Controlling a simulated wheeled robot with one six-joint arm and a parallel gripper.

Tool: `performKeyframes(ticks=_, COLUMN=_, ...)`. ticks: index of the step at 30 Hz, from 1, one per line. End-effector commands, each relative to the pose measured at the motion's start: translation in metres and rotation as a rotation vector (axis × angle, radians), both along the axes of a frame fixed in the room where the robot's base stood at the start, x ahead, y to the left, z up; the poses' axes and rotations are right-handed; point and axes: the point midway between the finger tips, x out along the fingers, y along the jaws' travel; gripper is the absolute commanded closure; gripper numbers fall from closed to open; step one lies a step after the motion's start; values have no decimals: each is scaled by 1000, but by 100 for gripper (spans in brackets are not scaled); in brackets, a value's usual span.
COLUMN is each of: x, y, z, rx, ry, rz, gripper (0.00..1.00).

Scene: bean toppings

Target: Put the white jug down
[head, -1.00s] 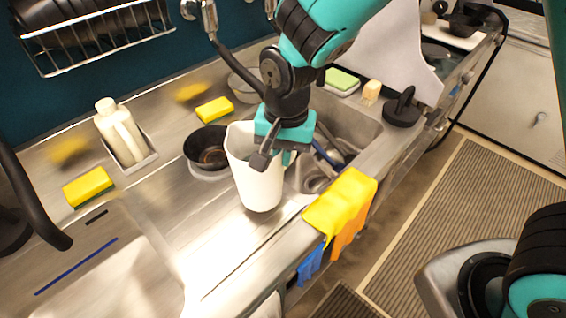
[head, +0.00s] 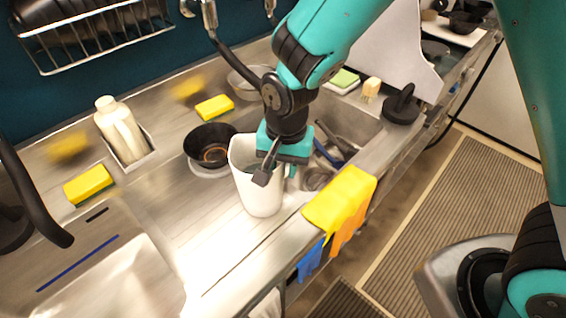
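The white jug (head: 259,199) is upright on or just above the metal draining counter, left of the sink basin; I cannot tell whether its base touches. My gripper (head: 276,176) comes down over the jug's right upper side and is shut on it. A dark finger shows in front of the jug's mouth. The far finger and the exact grip point are partly hidden by the gripper body and the jug.
A black pan (head: 209,146) stands close behind the jug. Yellow and orange cloths (head: 340,203) hang over the counter's front edge. A sink basin (head: 345,130) lies to the right. A yellow sponge (head: 214,107) and white bottle (head: 121,131) are further back. Counter left of the jug is clear.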

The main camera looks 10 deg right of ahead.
Motion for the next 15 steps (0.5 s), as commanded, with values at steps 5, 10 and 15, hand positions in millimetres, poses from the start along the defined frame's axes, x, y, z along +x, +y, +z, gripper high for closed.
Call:
performKeyframes(ticks=5, x=0, y=0, z=8, rx=1, ry=-2, rz=0, gripper=69)
performKeyframes(ticks=10, x=0, y=-1, z=37, rx=5, ry=-7, rz=0, gripper=69)
performKeyframes(ticks=15, x=0, y=-3, z=76, rx=4, ry=-7, rz=0, gripper=69)
